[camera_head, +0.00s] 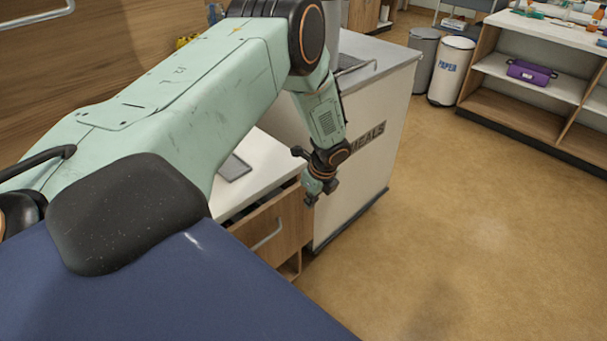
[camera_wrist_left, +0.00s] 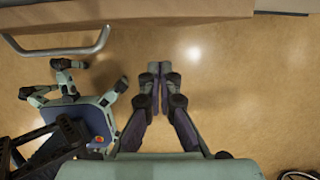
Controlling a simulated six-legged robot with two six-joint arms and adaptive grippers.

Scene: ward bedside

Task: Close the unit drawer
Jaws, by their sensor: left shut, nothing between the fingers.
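The unit drawer (camera_head: 283,222) has a wooden front with a pale bar handle (camera_head: 267,235). It stands out from under the white top of its unit, with a narrow dark gap behind the front. In the left wrist view the drawer front (camera_wrist_left: 190,29) runs along the top edge, with its handle (camera_wrist_left: 62,50) at upper left. My left gripper (camera_head: 310,197) is shut and empty beside the right end of the drawer front. In the wrist view its closed fingertips (camera_wrist_left: 160,68) point towards the front, apart from the handle. My right gripper is not seen.
A white meals cart (camera_head: 350,190) stands just right of the drawer, close to my left gripper. A blue surface (camera_head: 200,290) fills the lower left. Bins (camera_head: 450,70) and a shelf unit (camera_head: 535,125) stand further back. The floor (camera_head: 470,230) at right is clear.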

